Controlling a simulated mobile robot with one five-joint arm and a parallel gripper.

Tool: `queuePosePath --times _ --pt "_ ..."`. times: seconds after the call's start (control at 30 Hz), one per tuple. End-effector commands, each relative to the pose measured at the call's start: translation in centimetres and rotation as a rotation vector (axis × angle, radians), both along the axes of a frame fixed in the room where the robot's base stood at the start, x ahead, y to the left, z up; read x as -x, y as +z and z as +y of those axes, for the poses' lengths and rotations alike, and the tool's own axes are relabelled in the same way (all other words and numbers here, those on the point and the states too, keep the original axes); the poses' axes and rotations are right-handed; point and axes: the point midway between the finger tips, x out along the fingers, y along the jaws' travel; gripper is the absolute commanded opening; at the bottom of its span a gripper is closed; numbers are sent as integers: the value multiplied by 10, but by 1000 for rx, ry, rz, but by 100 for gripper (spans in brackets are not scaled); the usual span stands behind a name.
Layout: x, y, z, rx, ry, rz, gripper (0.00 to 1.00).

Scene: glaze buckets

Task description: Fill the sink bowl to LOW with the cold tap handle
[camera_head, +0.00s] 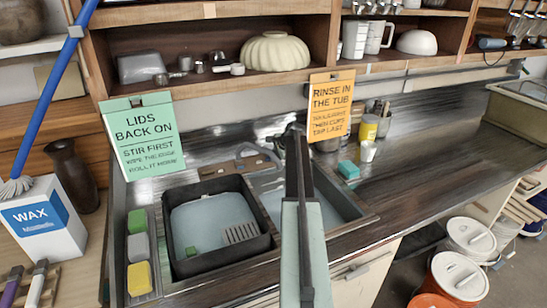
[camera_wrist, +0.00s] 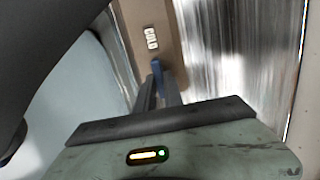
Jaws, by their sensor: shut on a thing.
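The cold tap handle (camera_wrist: 157,72) is a blue lever below a brown plate with a COLD label (camera_wrist: 151,38) in the wrist view. My gripper (camera_wrist: 158,92) is shut on this handle. In the head view my gripper (camera_head: 296,132) reaches over the sink to its back edge, and my arm hides the handle. The sink bowl (camera_head: 340,195) is right of the black tub, partly behind my arm. Pale blue water (camera_head: 272,200) shows in it. No LOW mark can be made out.
A black tub (camera_head: 262,245) with water, a green block and a grate sits at left. Sponges (camera_head: 139,278) lie beside it. A green sign (camera_head: 142,135) and an orange sign (camera_head: 331,105) hang behind.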

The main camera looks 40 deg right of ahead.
Motion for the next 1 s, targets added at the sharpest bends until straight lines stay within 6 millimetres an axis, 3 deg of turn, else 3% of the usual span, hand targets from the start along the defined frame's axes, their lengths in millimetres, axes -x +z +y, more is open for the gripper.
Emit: queuePosePath --times 0.2,0.23,0.3,0.67,1.0 --pt "0 0 0 -2 -1 0 0" --pt "0 0 0 -2 -1 0 20" --pt "0 0 0 -2 0 1 34" --pt "2 4 1 0 0 0 34" --pt "36 56 7 0 -1 -1 34"
